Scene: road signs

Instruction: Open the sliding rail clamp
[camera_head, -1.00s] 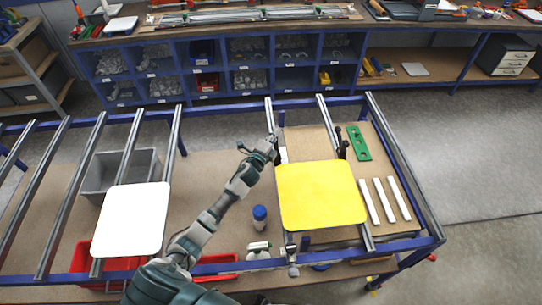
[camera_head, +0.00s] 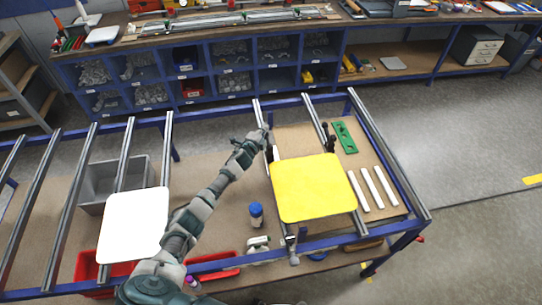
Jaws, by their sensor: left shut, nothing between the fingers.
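The yellow sign plate (camera_head: 312,190) lies across two grey rails (camera_head: 259,112) of the blue frame. Small dark clamp parts show at its far edge, one near the left rail beside my gripper and one, a black rail clamp (camera_head: 329,138), at the right rail. A grey clamp (camera_head: 292,246) sits on the left rail at the plate's near edge. My left gripper (camera_head: 266,134) is shut and empty at the left rail, just beyond the plate's far left corner. It partly hides the clamp there; I cannot tell whether they touch. My right gripper is out of view.
A white sign plate (camera_head: 133,225) lies on rails at the left. Below the rails are a grey bin (camera_head: 97,185), red bins (camera_head: 215,268), a blue-capped bottle (camera_head: 256,214), a green part (camera_head: 344,137) and white bars (camera_head: 373,187). Blue shelving stands behind.

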